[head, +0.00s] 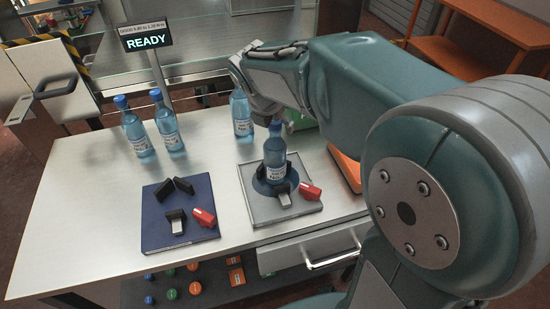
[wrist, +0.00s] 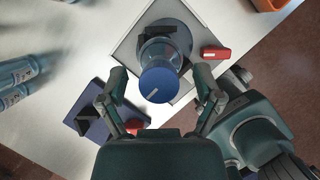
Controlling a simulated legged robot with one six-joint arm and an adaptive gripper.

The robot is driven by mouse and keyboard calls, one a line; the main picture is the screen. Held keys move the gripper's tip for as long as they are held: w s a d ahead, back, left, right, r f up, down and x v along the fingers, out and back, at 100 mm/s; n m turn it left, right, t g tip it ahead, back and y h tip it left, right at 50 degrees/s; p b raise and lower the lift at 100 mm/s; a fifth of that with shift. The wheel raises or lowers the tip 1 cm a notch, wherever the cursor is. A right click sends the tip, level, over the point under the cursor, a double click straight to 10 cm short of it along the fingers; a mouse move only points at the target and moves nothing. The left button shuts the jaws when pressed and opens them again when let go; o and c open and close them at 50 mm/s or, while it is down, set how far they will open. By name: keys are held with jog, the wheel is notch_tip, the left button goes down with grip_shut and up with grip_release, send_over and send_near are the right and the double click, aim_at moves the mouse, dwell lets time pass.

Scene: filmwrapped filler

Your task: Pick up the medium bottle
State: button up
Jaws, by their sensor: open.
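A clear blue bottle with a dark blue cap (head: 275,150) stands upright in a round dark seat on the grey fixture plate (head: 256,215). In the wrist view its cap (wrist: 158,86) lies between the fingers of my gripper (wrist: 160,80). My gripper is open, above the bottle, with nothing held. In the head view my gripper is mostly hidden by the arm. Two similar bottles stand at the back left, one farther left (head: 137,130) and one beside it (head: 167,125). Another bottle (head: 241,115) stands behind the fixture. I cannot tell which one is medium by label.
A dark blue fixture plate (head: 150,228) with black blocks and a red handle (head: 204,217) lies left of the grey one. Another red handle (head: 310,191) sits at the grey plate's right. An orange tray (head: 346,168) is farther right. The table's left front is clear.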

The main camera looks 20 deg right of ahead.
jog(key=shift+x, duration=1.15)
jog(key=shift+a, duration=0.1)
jog(key=shift+a, duration=0.1)
grip_shut()
jog(key=shift+r, duration=0.1)
